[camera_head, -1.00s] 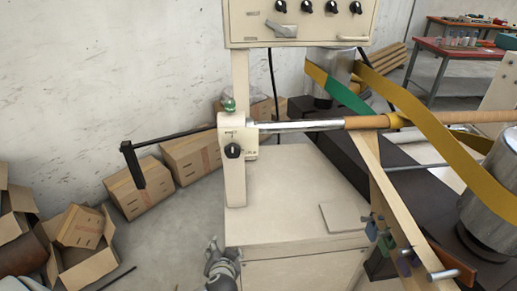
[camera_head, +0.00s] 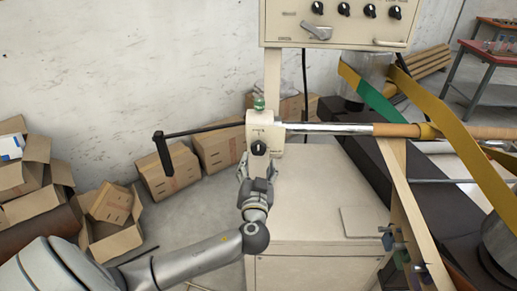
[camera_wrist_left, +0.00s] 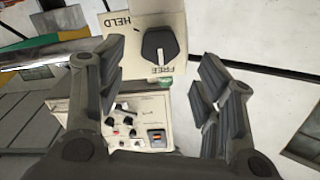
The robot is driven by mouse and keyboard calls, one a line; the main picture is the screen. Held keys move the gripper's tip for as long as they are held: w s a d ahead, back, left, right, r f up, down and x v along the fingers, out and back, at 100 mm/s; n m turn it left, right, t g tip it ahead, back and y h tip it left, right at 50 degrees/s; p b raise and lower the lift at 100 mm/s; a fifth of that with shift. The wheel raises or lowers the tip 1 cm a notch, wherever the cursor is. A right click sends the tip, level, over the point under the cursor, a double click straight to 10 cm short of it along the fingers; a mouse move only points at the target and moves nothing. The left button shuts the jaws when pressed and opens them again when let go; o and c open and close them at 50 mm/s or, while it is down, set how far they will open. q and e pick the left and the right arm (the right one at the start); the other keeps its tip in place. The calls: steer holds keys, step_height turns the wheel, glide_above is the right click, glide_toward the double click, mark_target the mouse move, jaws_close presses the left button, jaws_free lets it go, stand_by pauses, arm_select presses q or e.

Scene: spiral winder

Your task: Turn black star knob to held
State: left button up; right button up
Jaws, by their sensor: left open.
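The black star knob (camera_head: 259,148) sits on the front of the cream bearing block (camera_head: 252,133) on the winder. In the left wrist view the knob (camera_wrist_left: 160,44) shows close up between HELD and FREE lettering. Its pale mark appears to lie on the FREE side. My left gripper (camera_head: 257,186) is just below the knob in the head view. In the wrist view its fingers (camera_wrist_left: 160,78) are spread wide and empty, with the knob ahead of the gap between them. I see no contact with the knob. My right gripper is not in view.
A black crank handle (camera_head: 165,155) sticks out left of the block. A steel shaft (camera_head: 325,129) runs right from it. The control panel (camera_head: 335,25) is above, and the cream cabinet top (camera_head: 315,195) lies below. Cardboard boxes (camera_head: 168,172) stand on the floor at left.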

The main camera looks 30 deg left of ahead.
mark_target(258, 151)
arm_select(q)
steer(key=p+x, duration=0.1)
steer(key=x, duration=0.6)
steer(key=shift+p, duration=0.4)
steer(key=c, duration=1)
steer(key=shift+f, duration=0.1)
